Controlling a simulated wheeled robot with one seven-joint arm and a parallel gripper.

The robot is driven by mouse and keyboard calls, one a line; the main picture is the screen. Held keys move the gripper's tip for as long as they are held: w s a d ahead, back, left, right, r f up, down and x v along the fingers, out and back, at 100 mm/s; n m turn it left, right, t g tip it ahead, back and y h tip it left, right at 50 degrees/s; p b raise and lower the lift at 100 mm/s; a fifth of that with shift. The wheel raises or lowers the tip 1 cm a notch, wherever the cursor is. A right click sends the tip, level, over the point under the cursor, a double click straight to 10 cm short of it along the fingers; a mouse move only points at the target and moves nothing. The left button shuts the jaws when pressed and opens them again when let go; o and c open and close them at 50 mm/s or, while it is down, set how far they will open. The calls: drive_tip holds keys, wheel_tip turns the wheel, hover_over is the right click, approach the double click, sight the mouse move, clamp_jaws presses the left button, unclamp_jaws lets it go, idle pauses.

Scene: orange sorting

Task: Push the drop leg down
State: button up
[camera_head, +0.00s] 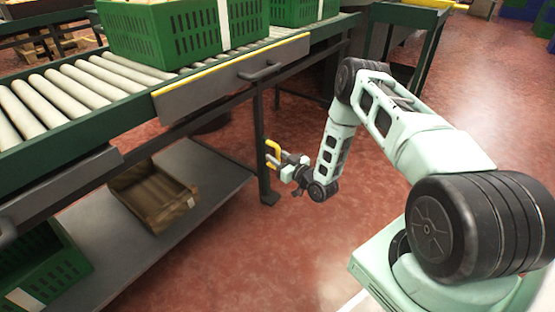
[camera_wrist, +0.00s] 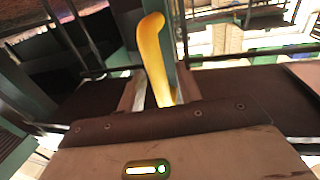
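The drop leg (camera_head: 264,180) is a dark upright post under the conveyor's near side, with a small foot plate at its lower end. I cannot tell if the foot touches the floor. A yellow handle (camera_head: 273,147) sticks out from the leg; it also shows in the wrist view, rising as a bent yellow bar (camera_wrist: 152,55). My gripper (camera_head: 283,162) is low, at the handle, right of the leg. In the wrist view the handle stands between pale finger parts (camera_wrist: 163,97). The gripper's body hides their lower part, so I cannot tell whether they clamp it.
The roller conveyor (camera_head: 60,95) carries green crates (camera_head: 185,35). A lower shelf (camera_head: 200,190) holds a wooden box (camera_head: 150,200) and a green crate (camera_head: 45,265). A dark panel with a yellow edge (camera_head: 235,75) hangs on the conveyor's side. Red floor is clear around my arm.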

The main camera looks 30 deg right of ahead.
clamp_jaws()
drive_tip(key=shift+f+b, duration=0.9)
drive_tip(key=shift+f, duration=1.75)
drive_tip(key=shift+s, duration=0.1)
unclamp_jaws()
drive_tip(key=s+d+p, duration=0.2)
drive_tip(key=s+p, duration=0.4)
drive_tip(key=s, duration=1.1)
drive_tip(key=shift+d+p, duration=0.3)
drive_tip(key=shift+p, duration=0.1)
